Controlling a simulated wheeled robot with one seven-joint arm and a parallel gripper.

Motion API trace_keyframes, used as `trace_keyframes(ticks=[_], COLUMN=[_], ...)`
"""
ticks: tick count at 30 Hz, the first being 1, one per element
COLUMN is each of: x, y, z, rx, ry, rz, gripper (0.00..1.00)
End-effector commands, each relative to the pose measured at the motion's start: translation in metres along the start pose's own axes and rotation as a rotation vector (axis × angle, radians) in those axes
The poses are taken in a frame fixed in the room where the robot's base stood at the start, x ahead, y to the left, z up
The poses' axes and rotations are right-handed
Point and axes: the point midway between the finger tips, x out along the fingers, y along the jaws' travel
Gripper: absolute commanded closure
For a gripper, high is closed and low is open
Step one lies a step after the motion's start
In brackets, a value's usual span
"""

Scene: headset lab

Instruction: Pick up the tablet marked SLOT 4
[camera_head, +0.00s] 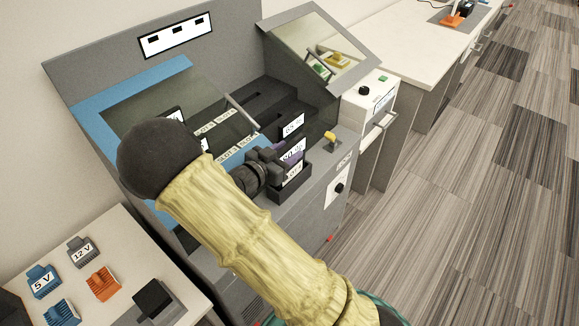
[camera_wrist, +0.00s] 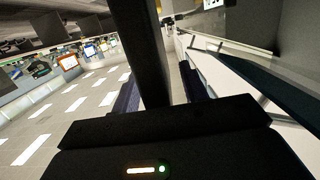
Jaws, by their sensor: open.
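A black rack (camera_head: 291,190) on the front of the grey machine holds dark upright tablets with white labels. The rear label (camera_head: 293,125) seems to read 85 %. The middle label (camera_head: 292,151) and front label (camera_head: 294,172) are too small to read surely, so I cannot tell which tablet is SLOT 4. My gripper (camera_head: 283,150) is at the rack, with purplish fingers beside the middle label. In the wrist view my gripper (camera_wrist: 160,92) is open, and a dark upright slab (camera_wrist: 143,50) shows between or just beyond its fingers. I cannot tell whether they touch it.
A tilted glass cover (camera_head: 325,55) stands over the machine's right bay, and a blue-framed glass panel (camera_head: 150,95) is at left. Small labels line the bay floor. A white table (camera_head: 110,240) at lower left holds blue, grey and orange blocks. The floor at right is clear.

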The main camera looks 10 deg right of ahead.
Motion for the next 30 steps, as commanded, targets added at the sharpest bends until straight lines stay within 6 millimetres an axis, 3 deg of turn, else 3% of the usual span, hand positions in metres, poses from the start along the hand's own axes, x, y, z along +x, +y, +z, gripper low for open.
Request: trace_keyframes(ticks=[2,8,22,30], x=[0.0,0.0,-0.001,-0.007], y=[0.0,0.0,0.0,0.0], z=[0.0,0.0,-0.005,-0.045], rx=[0.0,0.0,0.002,0.007], ry=[0.0,0.0,0.001,0.0], rz=[0.0,0.0,0.0,0.0], gripper=[0.6,1.0,1.0,1.0])
